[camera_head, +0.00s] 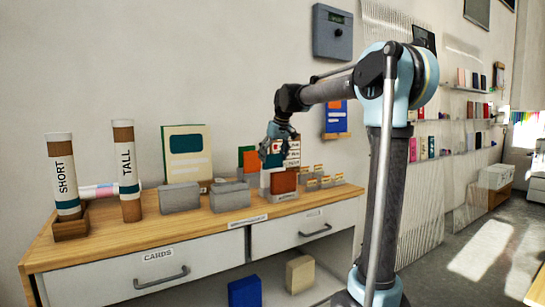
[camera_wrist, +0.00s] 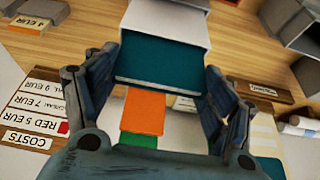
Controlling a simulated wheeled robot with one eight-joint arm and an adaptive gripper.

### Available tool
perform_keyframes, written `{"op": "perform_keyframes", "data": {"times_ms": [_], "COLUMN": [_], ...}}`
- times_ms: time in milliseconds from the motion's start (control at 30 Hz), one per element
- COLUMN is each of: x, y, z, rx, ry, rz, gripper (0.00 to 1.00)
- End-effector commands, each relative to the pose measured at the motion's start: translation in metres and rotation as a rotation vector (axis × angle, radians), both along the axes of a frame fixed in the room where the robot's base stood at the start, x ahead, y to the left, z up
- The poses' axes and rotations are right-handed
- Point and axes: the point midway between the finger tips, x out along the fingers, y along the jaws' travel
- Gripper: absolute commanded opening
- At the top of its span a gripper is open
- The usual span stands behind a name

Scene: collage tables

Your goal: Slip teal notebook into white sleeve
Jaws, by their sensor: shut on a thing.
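My gripper (camera_wrist: 160,66) is shut on the teal notebook (camera_wrist: 160,60), with a finger at each side of it. The white sleeve (camera_wrist: 143,38) shows directly beyond the notebook's teal face in the wrist view. The two overlap there, and I cannot tell how deep the notebook sits in the sleeve. In the head view my gripper (camera_head: 274,150) is above the counter, at a small upright stand with a red-brown front (camera_head: 284,182).
Grey holders (camera_head: 180,197) and a cream-and-teal book (camera_head: 188,153) stand left of my gripper. Tubes marked SHORT (camera_head: 62,175) and TALL (camera_head: 127,170) are farther left. A price board (camera_head: 292,150) is close behind my gripper. Small labelled blocks (camera_head: 320,180) are at right.

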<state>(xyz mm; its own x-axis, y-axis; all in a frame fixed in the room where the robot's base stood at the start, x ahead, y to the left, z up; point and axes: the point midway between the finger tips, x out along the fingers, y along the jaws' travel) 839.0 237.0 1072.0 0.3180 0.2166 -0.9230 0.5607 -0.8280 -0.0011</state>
Motion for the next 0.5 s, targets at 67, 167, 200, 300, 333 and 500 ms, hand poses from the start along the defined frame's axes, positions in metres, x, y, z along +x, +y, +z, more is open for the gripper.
{"op": "perform_keyframes", "data": {"times_ms": [67,167,200,300,333,500], "x": [0.000,0.000,0.000,0.000,0.000,0.000], "y": [0.000,0.000,0.000,0.000,0.000,0.000], "z": [-0.003,-0.006,-0.007,-0.010,-0.011,-0.017], "rx": [0.000,0.000,0.000,0.000,0.000,0.000], "ry": [0.000,0.000,0.000,0.000,0.000,0.000], "rz": [0.000,0.000,0.000,0.000,0.000,0.000], "gripper": [0.37,0.37,0.37,0.37,0.37,0.37]}}
